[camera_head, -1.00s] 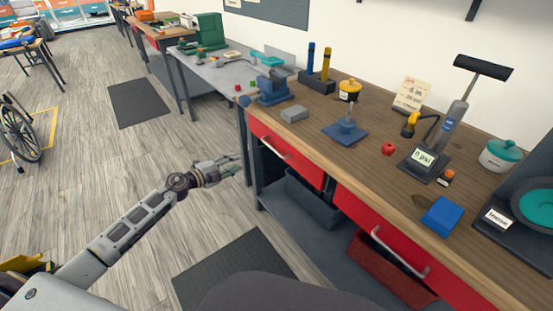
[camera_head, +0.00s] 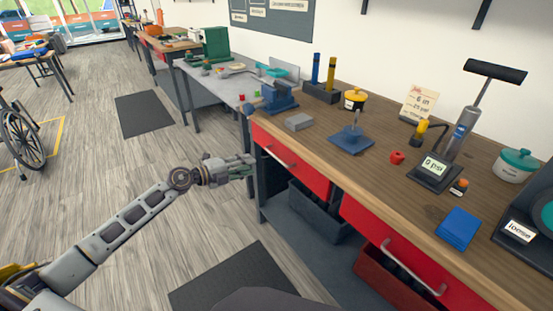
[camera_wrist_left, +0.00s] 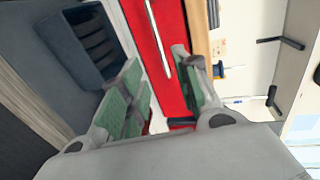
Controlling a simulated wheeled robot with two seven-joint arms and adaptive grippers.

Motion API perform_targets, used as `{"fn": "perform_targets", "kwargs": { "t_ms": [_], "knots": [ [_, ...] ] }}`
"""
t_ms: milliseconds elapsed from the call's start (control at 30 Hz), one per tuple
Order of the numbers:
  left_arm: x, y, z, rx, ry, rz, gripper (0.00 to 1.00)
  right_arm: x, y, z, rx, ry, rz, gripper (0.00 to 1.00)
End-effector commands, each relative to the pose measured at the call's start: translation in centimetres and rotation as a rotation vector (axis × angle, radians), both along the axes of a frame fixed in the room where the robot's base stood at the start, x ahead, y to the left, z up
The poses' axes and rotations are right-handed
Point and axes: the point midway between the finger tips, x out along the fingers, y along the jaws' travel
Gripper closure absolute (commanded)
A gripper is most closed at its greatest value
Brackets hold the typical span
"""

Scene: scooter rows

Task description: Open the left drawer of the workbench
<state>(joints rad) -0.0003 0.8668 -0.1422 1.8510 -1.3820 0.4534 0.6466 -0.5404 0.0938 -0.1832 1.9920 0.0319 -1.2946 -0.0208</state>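The workbench (camera_head: 385,190) has a wooden top and two red drawers. The left drawer (camera_head: 312,178) looks shut, flush under the top, with a pale bar handle (camera_head: 277,155). My left gripper (camera_head: 246,167) is just left of this drawer, near its handle and apart from it. In the left wrist view, the open gripper (camera_wrist_left: 155,92) has green-padded fingers spread apart. The red drawer front (camera_wrist_left: 146,55) and its handle (camera_wrist_left: 158,35) lie ahead, between and beyond the fingertips. My right gripper is not in view.
The right drawer (camera_head: 370,232) has its own handle. A dark bin (camera_head: 318,212) stands on the shelf below. A blue vise (camera_head: 278,97), grey block (camera_head: 298,122) and blue-based stand (camera_head: 350,140) sit on top. Floor left of the bench is clear around a dark mat (camera_head: 143,112).

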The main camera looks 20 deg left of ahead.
Motion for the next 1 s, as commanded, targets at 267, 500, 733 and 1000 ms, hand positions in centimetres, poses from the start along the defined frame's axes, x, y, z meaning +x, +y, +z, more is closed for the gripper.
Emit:
{"fn": "perform_targets", "kwargs": {
  "t_ms": [267, 500, 733, 1000],
  "knots": [
    [0.7, -0.5, -0.2, -0.001, 0.0, 0.001, 0.68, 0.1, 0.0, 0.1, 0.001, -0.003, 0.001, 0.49],
    [1.9, -1.4, -0.5, -0.001, -0.002, 0.0, 0.68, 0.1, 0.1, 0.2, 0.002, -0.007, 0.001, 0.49],
    [3.1, -2.4, -0.8, -0.003, 0.0, 0.0, 0.68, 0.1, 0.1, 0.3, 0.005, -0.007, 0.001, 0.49],
    [4.7, -3.6, -1.2, -0.003, 0.0, 0.001, 0.68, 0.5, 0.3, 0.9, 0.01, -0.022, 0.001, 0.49]
  ]
}}
